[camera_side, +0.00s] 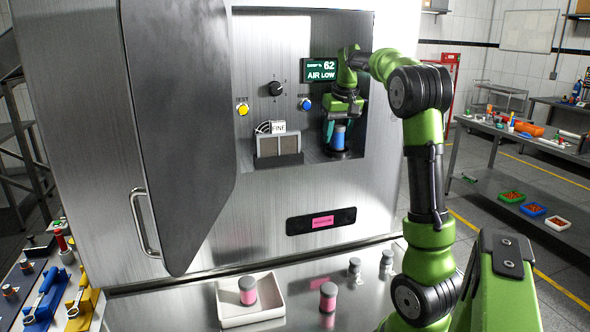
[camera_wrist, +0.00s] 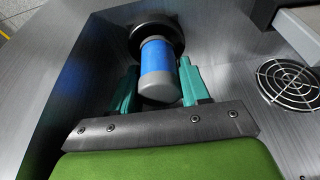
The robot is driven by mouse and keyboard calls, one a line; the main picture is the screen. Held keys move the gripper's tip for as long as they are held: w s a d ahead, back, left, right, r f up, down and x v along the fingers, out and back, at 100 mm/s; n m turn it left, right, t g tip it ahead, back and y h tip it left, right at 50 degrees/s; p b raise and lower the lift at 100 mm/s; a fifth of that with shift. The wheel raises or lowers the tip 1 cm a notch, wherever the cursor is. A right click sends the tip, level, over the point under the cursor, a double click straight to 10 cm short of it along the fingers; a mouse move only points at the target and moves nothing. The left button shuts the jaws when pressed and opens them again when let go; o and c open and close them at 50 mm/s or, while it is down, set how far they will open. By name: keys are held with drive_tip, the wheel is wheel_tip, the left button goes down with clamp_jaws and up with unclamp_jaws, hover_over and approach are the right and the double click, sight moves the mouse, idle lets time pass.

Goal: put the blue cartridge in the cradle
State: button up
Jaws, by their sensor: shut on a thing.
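The blue cartridge (camera_side: 339,136) has grey ends and stands inside the open cabinet chamber. My gripper (camera_side: 342,118) reaches down from above with its teal fingers on both sides of it. In the wrist view the cartridge (camera_wrist: 158,66) sits between the two fingers of my gripper (camera_wrist: 158,85). A dark round cradle (camera_side: 338,153) is at the cartridge's lower end in the side view. In the wrist view the black ring of the cradle (camera_wrist: 143,27) lies just beyond the cartridge's far end. Whether the cartridge is fully seated cannot be told.
The open cabinet door (camera_side: 178,140) hangs at left. A block labelled FINE (camera_side: 278,146) stands left of the cradle. A display (camera_side: 321,70) reads 62 and AIR LOW. A white tray (camera_side: 250,312) holds a pink cartridge (camera_side: 247,290); another pink one (camera_side: 328,297) stands beside it. A round vent (camera_wrist: 287,82) is at right.

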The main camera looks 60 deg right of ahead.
drive_tip(key=shift+f, duration=0.45)
drive_tip(key=o, duration=1.1)
drive_tip(key=shift+f, duration=0.15)
